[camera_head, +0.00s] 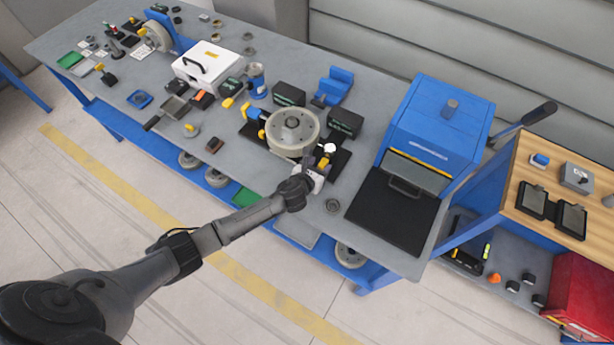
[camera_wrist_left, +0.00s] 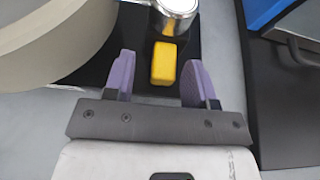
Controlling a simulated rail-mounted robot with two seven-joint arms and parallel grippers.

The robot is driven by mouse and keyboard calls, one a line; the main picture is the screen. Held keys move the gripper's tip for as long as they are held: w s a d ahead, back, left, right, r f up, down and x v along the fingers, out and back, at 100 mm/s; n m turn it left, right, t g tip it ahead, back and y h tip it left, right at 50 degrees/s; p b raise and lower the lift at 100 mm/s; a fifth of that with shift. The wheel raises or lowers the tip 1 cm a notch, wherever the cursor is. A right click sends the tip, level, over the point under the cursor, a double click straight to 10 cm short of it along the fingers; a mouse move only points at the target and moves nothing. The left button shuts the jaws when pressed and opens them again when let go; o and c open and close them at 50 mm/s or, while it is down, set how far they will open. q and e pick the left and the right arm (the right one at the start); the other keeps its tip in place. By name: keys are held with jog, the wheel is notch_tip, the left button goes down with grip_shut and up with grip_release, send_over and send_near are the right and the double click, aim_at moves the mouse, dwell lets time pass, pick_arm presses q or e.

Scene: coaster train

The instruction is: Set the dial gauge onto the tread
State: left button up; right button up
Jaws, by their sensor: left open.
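The dial gauge (camera_head: 329,149) has a round pale head and a yellow part, and stands on a dark base plate beside the wheel. In the left wrist view its silver round head (camera_wrist_left: 176,8) and a yellow block (camera_wrist_left: 163,64) show. The large grey wheel (camera_head: 293,128) lies flat, and its rim is the tread; the wheel's side also shows in the wrist view (camera_wrist_left: 62,40). My left gripper (camera_wrist_left: 158,66) is open, its purple fingers on either side of the yellow block with visible gaps. In the head view the left gripper (camera_head: 318,172) is right at the gauge. My right gripper is not in view.
A blue machine (camera_head: 440,122) with a black tray (camera_head: 392,210) stands to the right. Dark boxes (camera_head: 345,121) stand behind the wheel. Bare tabletop (camera_head: 245,172) shows left of my arm.

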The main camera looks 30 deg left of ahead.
pick_arm(q)
jog(key=p+v, duration=0.1)
jog(key=v, duration=1)
jog(key=shift+s+r, duration=0.1)
jog(key=shift+s, duration=0.15)
jog(key=shift+s+r, duration=0.25)
jog(key=shift+s, duration=0.3)
